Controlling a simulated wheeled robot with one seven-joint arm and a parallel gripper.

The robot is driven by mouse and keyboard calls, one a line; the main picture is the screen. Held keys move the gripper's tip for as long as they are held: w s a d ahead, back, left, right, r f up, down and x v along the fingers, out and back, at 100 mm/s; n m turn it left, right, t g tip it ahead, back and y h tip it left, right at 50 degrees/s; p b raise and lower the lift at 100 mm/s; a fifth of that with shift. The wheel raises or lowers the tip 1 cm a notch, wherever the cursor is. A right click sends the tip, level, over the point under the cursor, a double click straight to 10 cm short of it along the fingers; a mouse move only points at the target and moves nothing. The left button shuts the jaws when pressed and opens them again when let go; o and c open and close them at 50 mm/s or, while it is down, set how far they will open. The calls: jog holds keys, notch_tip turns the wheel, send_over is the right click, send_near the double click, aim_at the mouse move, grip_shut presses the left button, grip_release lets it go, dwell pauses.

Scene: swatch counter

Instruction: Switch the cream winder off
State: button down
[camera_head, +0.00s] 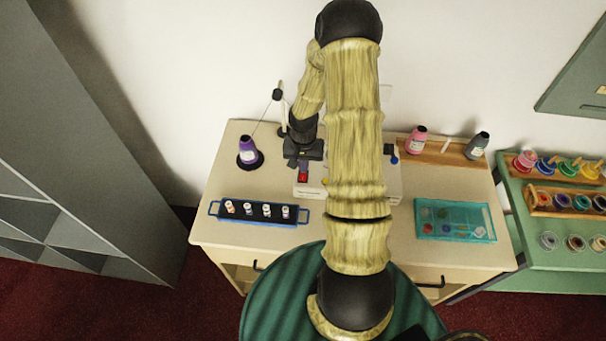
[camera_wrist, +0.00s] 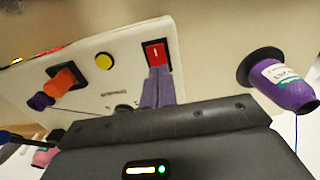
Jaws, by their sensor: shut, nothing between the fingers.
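The cream winder (camera_head: 311,191) stands on the counter, largely hidden behind my arm in the head view. Its cream panel (camera_wrist: 100,83) fills much of the wrist view. On it are a red rocker switch (camera_wrist: 155,52) with a white line mark, a yellow button (camera_wrist: 104,61) and an orange part (camera_wrist: 63,80). The red switch also shows in the head view (camera_head: 303,178). My gripper (camera_wrist: 158,72) is shut and empty, its fingertips at the lower edge of the red switch; I cannot tell whether they touch it. In the head view my gripper (camera_head: 303,164) is over the switch.
A purple thread cone (camera_head: 248,151) stands left of the winder, a thread rising from it. A blue tray (camera_head: 260,221) with several small spools lies in front. A teal tray (camera_head: 455,235) lies at the right, with a wooden rack (camera_head: 440,158) holding cones behind it.

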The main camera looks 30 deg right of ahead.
jog(key=shift+f, duration=0.25)
jog(key=shift+r, duration=0.1)
jog(key=shift+r+p, duration=2.6)
jog(key=shift+r, duration=0.85)
jog(key=s+a+r+n+t+b, duration=0.2)
jog(key=s+a+r+n+b, duration=0.4)
jog(key=s+a+r, duration=0.6)
jog(key=shift+s+a+r+n+t+b, duration=0.3)
jog(key=shift+a+r+n, duration=0.1)
jog(key=shift+a+r, duration=0.45)
